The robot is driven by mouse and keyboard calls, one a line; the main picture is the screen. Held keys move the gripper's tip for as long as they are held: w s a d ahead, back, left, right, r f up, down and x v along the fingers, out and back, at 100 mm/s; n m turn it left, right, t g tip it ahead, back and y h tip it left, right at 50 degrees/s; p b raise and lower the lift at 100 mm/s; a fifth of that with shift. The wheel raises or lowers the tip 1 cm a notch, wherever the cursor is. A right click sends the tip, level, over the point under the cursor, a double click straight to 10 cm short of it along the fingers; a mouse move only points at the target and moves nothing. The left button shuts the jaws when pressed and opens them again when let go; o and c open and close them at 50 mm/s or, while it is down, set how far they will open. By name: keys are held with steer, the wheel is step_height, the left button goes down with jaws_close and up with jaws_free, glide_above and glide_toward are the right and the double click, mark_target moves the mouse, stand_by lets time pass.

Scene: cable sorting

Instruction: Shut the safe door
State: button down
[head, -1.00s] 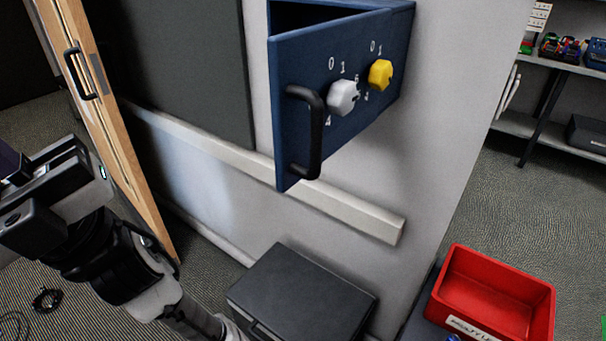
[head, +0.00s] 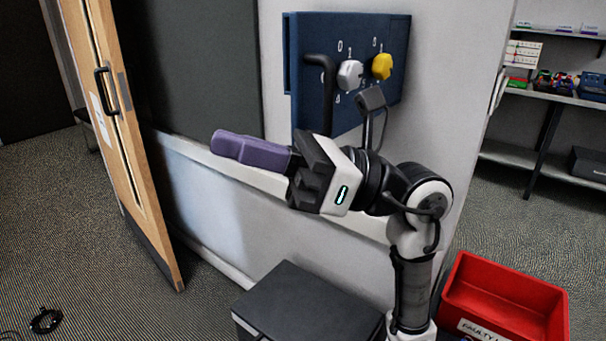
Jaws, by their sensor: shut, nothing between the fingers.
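The blue safe (head: 287,60) is mounted on the light wall. The door carries a black handle (head: 327,95), a white knob (head: 350,74) and a yellow knob (head: 382,66). My gripper (head: 216,143) has purple fingers, shut and empty, pointing left. It is below and left of the door, apart from the handle in the picture. My wrist and arm hide the door's lower edge.
A dark grey box (head: 305,308) stands below the safe. A red bin (head: 510,290) with a label is at the lower right. A wooden door (head: 130,150) stands at left, and shelves (head: 545,95) stand at the far right. Open carpet lies at left.

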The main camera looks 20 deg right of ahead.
steer(key=s+d+f+m+t+h+b, duration=0.1)
steer(key=d+f+m+t+h, duration=0.1)
steer(key=d+m+t+h, duration=0.3)
steer(key=s+d+f+t+h+b, duration=0.1)
steer(key=d+f+t+h, duration=0.15)
steer(key=d, duration=0.55)
steer(key=s+d+f+m+t+h+b, duration=0.1)
steer(key=d+m+t+h, duration=0.25)
steer(key=d+t, duration=0.2)
steer(key=w+a+g+p, duration=0.1)
steer(key=w+a+p, duration=0.1)
steer(key=w+a, duration=0.5)
steer(key=w, duration=0.4)
steer(key=shift+w+f+p, duration=0.2)
steer(key=shift+p, duration=0.15)
steer(key=shift+w+a, duration=0.1)
steer(key=shift+a, duration=0.1)
